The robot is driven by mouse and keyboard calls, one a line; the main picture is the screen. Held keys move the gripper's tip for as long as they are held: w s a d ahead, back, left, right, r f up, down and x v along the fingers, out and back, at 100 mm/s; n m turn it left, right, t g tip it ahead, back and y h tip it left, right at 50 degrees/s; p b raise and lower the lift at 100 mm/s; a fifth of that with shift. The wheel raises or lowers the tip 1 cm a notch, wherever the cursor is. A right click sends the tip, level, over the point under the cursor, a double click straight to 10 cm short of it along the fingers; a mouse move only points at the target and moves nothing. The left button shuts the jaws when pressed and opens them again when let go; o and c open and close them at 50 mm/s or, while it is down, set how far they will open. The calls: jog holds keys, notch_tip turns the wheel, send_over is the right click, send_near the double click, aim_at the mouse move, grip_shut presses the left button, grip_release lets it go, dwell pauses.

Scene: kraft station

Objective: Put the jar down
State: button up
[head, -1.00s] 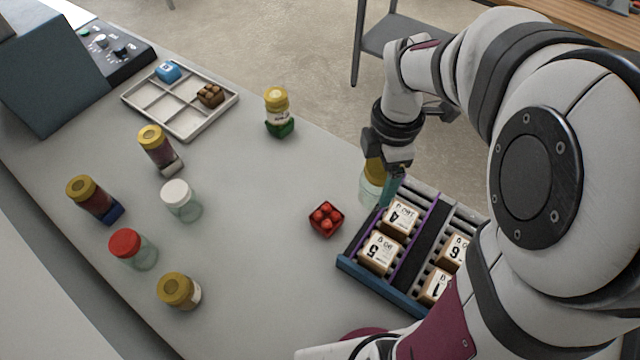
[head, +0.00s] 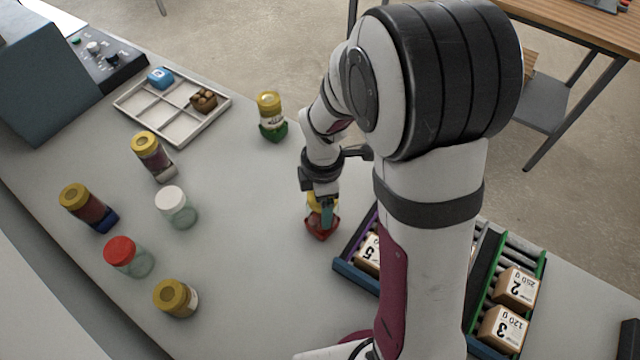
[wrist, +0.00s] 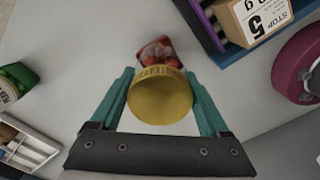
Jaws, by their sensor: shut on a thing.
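My gripper (head: 322,212) is shut on a jar with a yellow lid (wrist: 160,97). In the head view only a little of the yellow lid (head: 316,200) shows beside the fingers.
Several jars stand at the left, including a red-lidded jar (head: 121,252) and a white-lidded jar (head: 171,203). A yellow-lidded jar in a green base (head: 270,118) is further back. A rack of numbered boxes (head: 352,274) is at the right. A divided tray (head: 148,115) lies at the back left.

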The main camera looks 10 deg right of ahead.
jog(key=o, duration=1.4)
jog(key=shift+f, duration=0.1)
jog(key=shift+m, duration=0.3)
jog(key=r, duration=1.2)
jog(key=shift+s+r, duration=0.25)
jog(key=shift+s, duration=0.05)
jog(key=s+a+r+m+y, duration=0.1)
jog(key=s+m, duration=1.7)
jog(key=m, duration=0.5)
jog(key=shift+s+a+y, duration=0.15)
jog(key=shift+s+y, duration=0.05)
jog(key=shift+y, duration=0.2)
